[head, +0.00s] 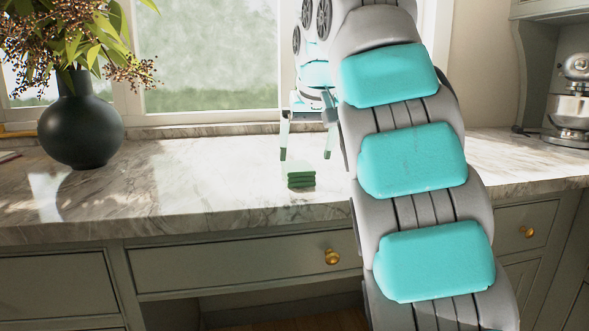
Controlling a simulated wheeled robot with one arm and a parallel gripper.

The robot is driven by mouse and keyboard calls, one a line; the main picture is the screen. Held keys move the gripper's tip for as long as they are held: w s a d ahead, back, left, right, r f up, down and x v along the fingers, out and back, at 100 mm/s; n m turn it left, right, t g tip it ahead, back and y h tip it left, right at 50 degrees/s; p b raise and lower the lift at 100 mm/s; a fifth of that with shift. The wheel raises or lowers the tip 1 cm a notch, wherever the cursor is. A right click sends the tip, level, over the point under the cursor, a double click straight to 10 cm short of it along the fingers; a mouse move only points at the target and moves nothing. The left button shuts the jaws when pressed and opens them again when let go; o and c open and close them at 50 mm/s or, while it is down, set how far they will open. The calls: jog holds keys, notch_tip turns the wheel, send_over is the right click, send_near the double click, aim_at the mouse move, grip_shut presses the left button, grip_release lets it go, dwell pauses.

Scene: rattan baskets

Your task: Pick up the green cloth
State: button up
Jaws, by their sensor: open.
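The green cloth (299,176) is a small folded stack lying on the marble counter, near its front edge, in the middle of the head view. My gripper (305,157) points down over the cloth with its two fingers spread apart. The fingertips look a little above the cloth, one on each side of it in the picture. Nothing is held between them. I cannot tell the exact gap between the fingertips and the counter.
The marble counter (215,175) is clear around the cloth. A dark round vase (80,128) with leafy branches stands at the left. A stand mixer (572,105) is at the far right. Drawers (230,265) lie below the counter edge. A window is behind.

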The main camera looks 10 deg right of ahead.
aim_at(298, 165)
jog(key=shift+w+a+r, duration=0.1)
jog(key=shift+w+r, duration=0.4)
jog(key=shift+w, duration=0.3)
jog(key=shift+w+f, duration=0.15)
jog(key=shift+w+b+x, duration=0.2)
jog(key=shift+b+x, duration=1.55)
jog(key=shift+x, duration=1.95)
jog(key=shift+a, duration=0.15)
jog(key=c, duration=1.3)
jog(key=shift+r, duration=0.2)
jog(key=shift+r, duration=0.1)
